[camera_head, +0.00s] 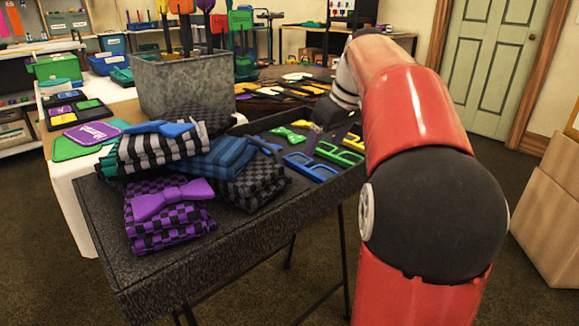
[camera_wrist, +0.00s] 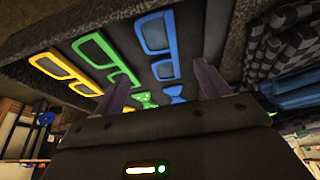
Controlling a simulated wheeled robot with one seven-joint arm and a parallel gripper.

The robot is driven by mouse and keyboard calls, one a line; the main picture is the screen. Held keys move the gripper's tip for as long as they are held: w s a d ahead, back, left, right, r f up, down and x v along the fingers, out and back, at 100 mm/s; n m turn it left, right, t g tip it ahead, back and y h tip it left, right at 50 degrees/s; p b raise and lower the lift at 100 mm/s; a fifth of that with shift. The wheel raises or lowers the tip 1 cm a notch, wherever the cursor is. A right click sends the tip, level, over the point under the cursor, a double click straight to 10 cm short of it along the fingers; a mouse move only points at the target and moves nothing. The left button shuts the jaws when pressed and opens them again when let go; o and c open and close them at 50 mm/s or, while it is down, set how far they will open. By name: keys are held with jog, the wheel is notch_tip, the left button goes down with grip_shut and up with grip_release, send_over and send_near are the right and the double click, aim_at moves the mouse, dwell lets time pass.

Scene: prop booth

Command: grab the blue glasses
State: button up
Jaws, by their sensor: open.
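The blue glasses (camera_head: 311,167) lie flat on the dark tray table, near its front right part. In the wrist view the blue glasses (camera_wrist: 173,46) show as a blue frame with two dark lenses, ahead of the fingertips. My gripper (camera_head: 322,130) is over the right part of the table, above and a little behind the glasses, partly hard to make out against the dark surface. In the wrist view my gripper (camera_wrist: 163,88) has its two fingers wide apart with nothing held between them.
Green glasses (camera_head: 338,154) and yellow glasses (camera_head: 353,141) lie close to the right. A green bow tie (camera_head: 289,134) lies behind. Folded checked cloths (camera_head: 165,222) with a purple bow tie (camera_head: 172,198) and a metal bin (camera_head: 185,86) fill the left.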

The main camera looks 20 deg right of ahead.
aim_at(314, 167)
jog(key=b+x, duration=0.1)
jog(key=x, duration=0.6)
jog(key=shift+a+f, duration=0.15)
jog(key=shift+f, duration=0.05)
